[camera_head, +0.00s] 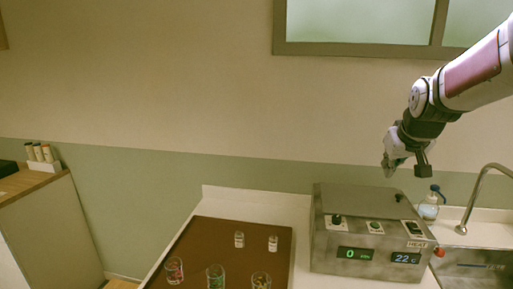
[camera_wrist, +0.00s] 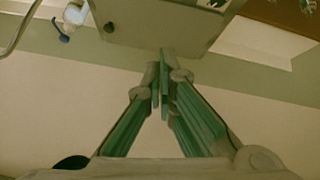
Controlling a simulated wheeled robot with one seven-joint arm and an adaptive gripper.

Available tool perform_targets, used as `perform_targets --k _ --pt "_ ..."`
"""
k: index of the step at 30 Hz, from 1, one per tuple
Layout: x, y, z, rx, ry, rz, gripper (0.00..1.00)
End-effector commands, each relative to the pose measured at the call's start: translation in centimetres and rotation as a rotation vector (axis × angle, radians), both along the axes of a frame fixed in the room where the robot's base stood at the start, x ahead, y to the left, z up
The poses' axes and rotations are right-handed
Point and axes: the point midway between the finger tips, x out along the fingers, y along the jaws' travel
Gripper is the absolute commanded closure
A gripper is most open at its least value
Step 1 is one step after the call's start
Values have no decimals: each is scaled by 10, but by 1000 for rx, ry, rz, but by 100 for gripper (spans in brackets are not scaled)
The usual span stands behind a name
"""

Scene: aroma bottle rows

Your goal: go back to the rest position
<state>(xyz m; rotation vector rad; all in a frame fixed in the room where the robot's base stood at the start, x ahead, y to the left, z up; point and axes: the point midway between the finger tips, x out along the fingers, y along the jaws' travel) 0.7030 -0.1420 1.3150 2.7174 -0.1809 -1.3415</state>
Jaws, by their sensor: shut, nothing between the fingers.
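My gripper (camera_head: 405,172) hangs at the upper right in the head view, in front of the wall and above the grey metal device (camera_head: 330,262). It is apart from everything below it. In the wrist view the fingers (camera_wrist: 161,85) meet at their tips, with nothing between them. The wrist picture shows the scene upside down, with the underside of the view taken by my gripper's own body.
A brown tray (camera_head: 205,240) holds two small capped bottles (camera_head: 239,240) and several glasses (camera_head: 216,277). A blue-topped bottle (camera_head: 429,208), a tap (camera_head: 478,186) and a sink are at the right. A wooden-topped cabinet (camera_head: 22,184) stands left. The air around my gripper is free.

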Motion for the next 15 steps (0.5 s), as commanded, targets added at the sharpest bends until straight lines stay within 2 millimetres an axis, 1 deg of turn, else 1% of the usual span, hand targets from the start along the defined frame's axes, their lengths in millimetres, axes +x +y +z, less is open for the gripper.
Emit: perform_targets --k 1,2,3,5,6,8,9,10,15 --pt "-20 20 9 -7 11 12 100" --pt "-32 29 12 -6 18 12 100" --pt "-47 41 15 -6 30 15 100" --pt "-72 58 19 -1 45 17 100" --pt "-89 68 20 2 55 19 100" --pt "-115 82 22 11 67 19 100" --pt "-133 90 22 17 75 20 100" --pt "-146 96 21 24 83 21 100" --pt "-218 123 12 70 115 29 100"
